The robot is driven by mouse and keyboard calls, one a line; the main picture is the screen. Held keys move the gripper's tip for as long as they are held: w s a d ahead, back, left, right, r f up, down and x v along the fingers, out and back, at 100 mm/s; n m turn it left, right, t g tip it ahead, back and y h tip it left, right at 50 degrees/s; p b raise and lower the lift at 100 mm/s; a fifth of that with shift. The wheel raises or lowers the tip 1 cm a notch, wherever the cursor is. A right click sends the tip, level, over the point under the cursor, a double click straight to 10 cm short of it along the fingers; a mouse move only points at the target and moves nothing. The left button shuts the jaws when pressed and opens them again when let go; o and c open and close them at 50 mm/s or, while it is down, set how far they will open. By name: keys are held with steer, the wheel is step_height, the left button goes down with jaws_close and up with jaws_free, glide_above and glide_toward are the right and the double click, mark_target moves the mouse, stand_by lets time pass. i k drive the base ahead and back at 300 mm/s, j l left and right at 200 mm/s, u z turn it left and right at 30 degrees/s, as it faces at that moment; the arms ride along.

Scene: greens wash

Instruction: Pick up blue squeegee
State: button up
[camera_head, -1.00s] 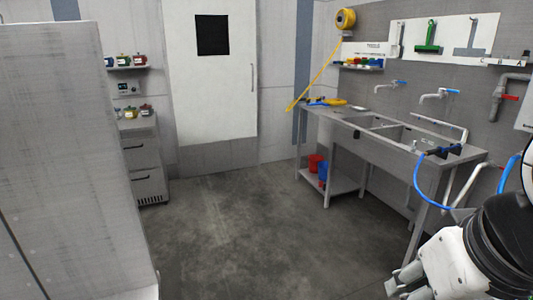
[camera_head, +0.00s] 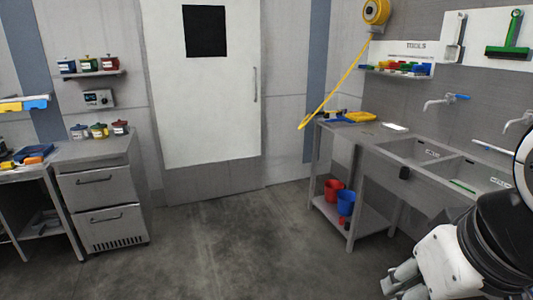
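I cannot make out a blue squeegee for certain. Small blue and dark items (camera_head: 335,115) lie on the far end of the sink bench, next to a yellow tray, too small to name. Another blue object (camera_head: 34,152) lies on the table at the left edge, and its shape is unclear. A green squeegee-like tool (camera_head: 509,51) hangs on the white wall board. My gripper (camera_head: 402,281) is at the bottom right, in front of the sink bench and far from these items. Nothing shows in its fingers, and their gap is unclear.
The sink bench (camera_head: 352,150) with two basins runs along the right wall. Red (camera_head: 333,190) and blue (camera_head: 346,203) buckets stand on its lower shelf. A grey drawer cabinet (camera_head: 101,207) stands at the left. The floor (camera_head: 225,245) between is clear.

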mark_target(337, 120)
steer(key=i, duration=1)
steer(key=i+z, duration=0.1)
steer(key=i, duration=0.85)
steer(key=i+j, duration=0.15)
steer(key=i, duration=0.85)
steer(key=i+j+z, duration=0.1)
steer(key=i, duration=0.85)
steer(key=i+j+z, duration=0.2)
steer(key=i, duration=0.2)
steer(key=i+j+z, duration=0.1)
steer(key=i+z, duration=0.15)
steer(key=i, duration=0.15)
steer(key=i+j+z, duration=0.2)
steer(key=i+j, duration=0.1)
steer(key=i, duration=0.1)
